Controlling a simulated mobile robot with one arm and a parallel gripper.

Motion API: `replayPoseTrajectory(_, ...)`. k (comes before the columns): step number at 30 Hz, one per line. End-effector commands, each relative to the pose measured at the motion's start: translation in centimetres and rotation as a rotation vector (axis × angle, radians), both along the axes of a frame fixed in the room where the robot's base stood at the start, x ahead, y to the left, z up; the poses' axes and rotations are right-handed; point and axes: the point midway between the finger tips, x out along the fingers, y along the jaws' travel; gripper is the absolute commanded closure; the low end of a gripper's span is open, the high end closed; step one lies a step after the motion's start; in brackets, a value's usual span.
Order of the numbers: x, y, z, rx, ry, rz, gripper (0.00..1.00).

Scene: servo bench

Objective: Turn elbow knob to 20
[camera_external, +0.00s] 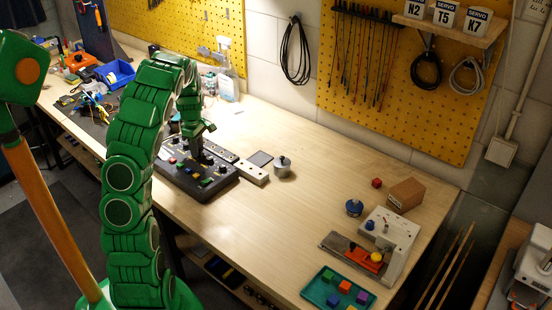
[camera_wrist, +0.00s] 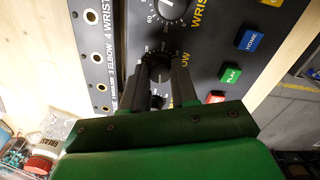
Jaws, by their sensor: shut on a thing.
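The black control panel (camera_external: 222,190) lies on the bench, with my gripper (camera_external: 199,155) reaching down onto it. In the wrist view the elbow knob (camera_wrist: 158,70) is black and sits between the two dark fingers of my gripper (camera_wrist: 161,65), which are shut on its sides. The fingers cover much of its label, leaving the letters "OW" at its right. Its pointer and the numbers around it are too small or hidden to read. The wrist knob (camera_wrist: 173,8), with a white-marked scale, is above it.
Blue HOME (camera_wrist: 250,39), green PLAY (camera_wrist: 230,75) and red (camera_wrist: 215,97) buttons lie right of the knob.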

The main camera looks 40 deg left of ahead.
Motion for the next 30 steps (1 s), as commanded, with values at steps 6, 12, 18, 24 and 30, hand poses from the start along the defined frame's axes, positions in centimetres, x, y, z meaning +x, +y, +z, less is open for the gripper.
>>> replayPoseTrajectory(6,-0.02,0.03,0.02,0.001,0.0,0.084,1.0)
replayPoseTrajectory(12,-0.02,0.02,0.01,0.0,0.0,0.118,1.0)
replayPoseTrajectory(18,0.0,0.01,0.01,0.0,0.0,0.124,1.0)
replayPoseTrajectory(24,0.01,0.01,0.02,0.0,-0.001,0.123,1.0)
replayPoseTrajectory(30,0.0,0.01,0.01,0.0,-0.001,0.123,0.46)
